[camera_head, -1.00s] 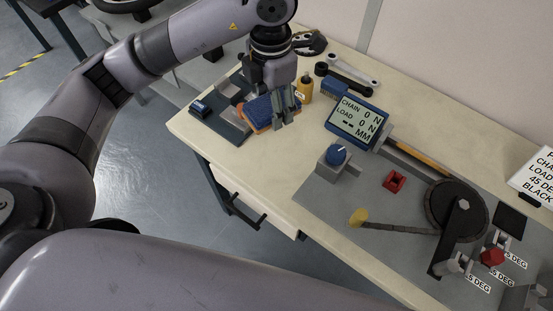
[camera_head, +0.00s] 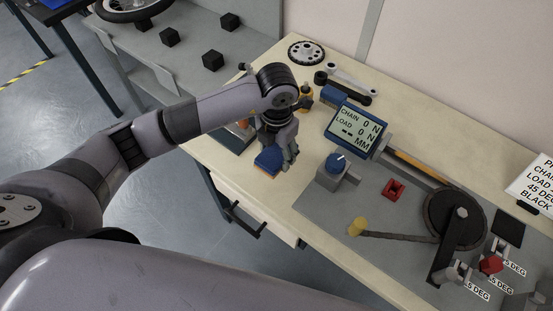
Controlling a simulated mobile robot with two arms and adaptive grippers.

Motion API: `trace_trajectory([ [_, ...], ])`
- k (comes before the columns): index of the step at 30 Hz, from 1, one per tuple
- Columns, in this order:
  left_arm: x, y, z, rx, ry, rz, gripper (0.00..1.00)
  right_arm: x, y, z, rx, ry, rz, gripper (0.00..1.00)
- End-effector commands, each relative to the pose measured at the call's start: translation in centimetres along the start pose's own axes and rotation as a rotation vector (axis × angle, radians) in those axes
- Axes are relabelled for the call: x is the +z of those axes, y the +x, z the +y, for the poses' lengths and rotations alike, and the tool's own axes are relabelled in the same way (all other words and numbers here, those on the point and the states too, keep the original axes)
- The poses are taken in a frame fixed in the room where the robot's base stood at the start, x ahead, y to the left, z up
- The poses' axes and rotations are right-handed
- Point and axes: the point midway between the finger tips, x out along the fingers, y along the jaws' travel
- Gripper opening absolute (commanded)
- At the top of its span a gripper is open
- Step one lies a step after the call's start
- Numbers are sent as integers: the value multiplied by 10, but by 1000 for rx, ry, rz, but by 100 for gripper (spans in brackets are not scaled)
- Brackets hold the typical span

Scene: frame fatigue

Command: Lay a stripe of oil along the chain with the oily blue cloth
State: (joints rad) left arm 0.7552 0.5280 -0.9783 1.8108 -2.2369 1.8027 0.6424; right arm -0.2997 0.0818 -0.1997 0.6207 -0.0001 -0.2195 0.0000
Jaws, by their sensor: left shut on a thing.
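The blue cloth (camera_head: 268,161), a folded pad with an orange lower edge, is held in my left gripper (camera_head: 283,157) above the left part of the bench. The gripper is shut on it and partly hides it. The dark chain (camera_head: 398,236) runs from a yellow end piece (camera_head: 357,227) to a dark round wheel (camera_head: 456,214) on the grey plate, to the right of and apart from the cloth. My right gripper is not in view.
A blue knob on a grey block (camera_head: 334,167) and the display (camera_head: 356,128) stand between the cloth and the wheel. A small red part (camera_head: 394,189) lies on the grey plate (camera_head: 322,206). An amber bottle (camera_head: 306,97) stands behind my gripper.

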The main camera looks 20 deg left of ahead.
Motion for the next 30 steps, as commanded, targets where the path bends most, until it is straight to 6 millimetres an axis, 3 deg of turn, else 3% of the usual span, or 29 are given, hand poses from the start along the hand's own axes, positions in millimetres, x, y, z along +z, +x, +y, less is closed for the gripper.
trace_trajectory([
  [12,0,47,-1,-1,1,0,32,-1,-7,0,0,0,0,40],
  [24,0,54,-1,0,1,-1,32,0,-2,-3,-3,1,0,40],
  [25,0,53,-1,0,1,-1,56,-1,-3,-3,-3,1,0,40],
  [30,0,52,-1,0,1,0,67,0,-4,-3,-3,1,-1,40],
])
